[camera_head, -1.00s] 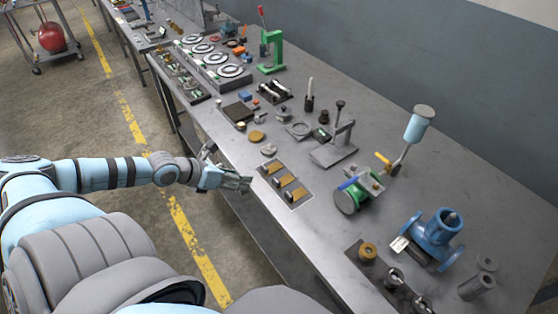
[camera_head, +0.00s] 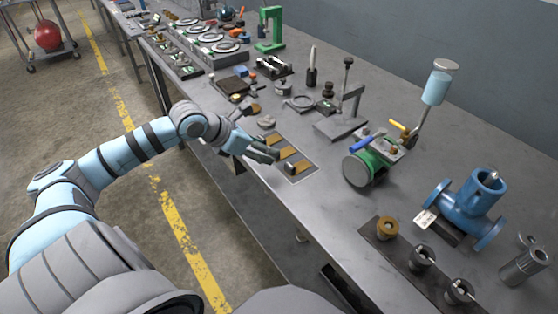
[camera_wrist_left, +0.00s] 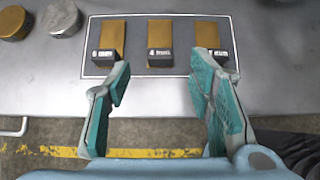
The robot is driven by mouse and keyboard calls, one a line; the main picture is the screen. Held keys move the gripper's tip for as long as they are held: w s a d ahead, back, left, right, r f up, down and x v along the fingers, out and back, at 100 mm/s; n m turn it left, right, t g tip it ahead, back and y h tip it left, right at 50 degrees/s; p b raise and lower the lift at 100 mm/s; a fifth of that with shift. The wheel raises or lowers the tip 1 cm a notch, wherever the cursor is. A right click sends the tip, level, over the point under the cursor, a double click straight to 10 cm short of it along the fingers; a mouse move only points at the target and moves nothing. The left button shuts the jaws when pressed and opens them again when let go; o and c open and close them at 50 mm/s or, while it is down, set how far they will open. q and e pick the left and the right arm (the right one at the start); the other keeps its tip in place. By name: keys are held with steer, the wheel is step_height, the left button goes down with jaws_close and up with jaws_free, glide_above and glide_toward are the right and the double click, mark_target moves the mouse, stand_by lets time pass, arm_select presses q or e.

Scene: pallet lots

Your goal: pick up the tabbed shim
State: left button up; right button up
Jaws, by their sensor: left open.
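Three brass-coloured rectangular pieces lie in a row on a grey mat (camera_wrist_left: 136,42). They are the left piece (camera_wrist_left: 111,35), the middle piece (camera_wrist_left: 159,34) and the right piece (camera_wrist_left: 207,34). Each has a dark labelled block at its near end; the lettering is too small to read surely, and I cannot tell which one is the tabbed shim. My left gripper (camera_wrist_left: 163,85) is open and empty, its fingers pointing towards the row, with the middle piece framed between them. In the head view my left gripper (camera_head: 266,152) is at the bench's front edge beside the mat, partly covering the pieces.
Two round discs, one brass (camera_wrist_left: 12,22) and one grey (camera_wrist_left: 62,18), lie left of the mat. A green-bodied valve (camera_head: 369,165), a press-like stand (camera_head: 341,125) and a blue flanged fitting (camera_head: 470,205) stand farther right on the bench.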

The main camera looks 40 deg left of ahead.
mark_target(283, 150)
arm_select(q)
steer(key=x, duration=0.4)
steer(key=shift+w+d, duration=0.15)
steer(key=shift+w, duration=0.15)
steer(key=shift+s, duration=0.1)
jaws_close()
steer(key=shift+r, duration=0.15)
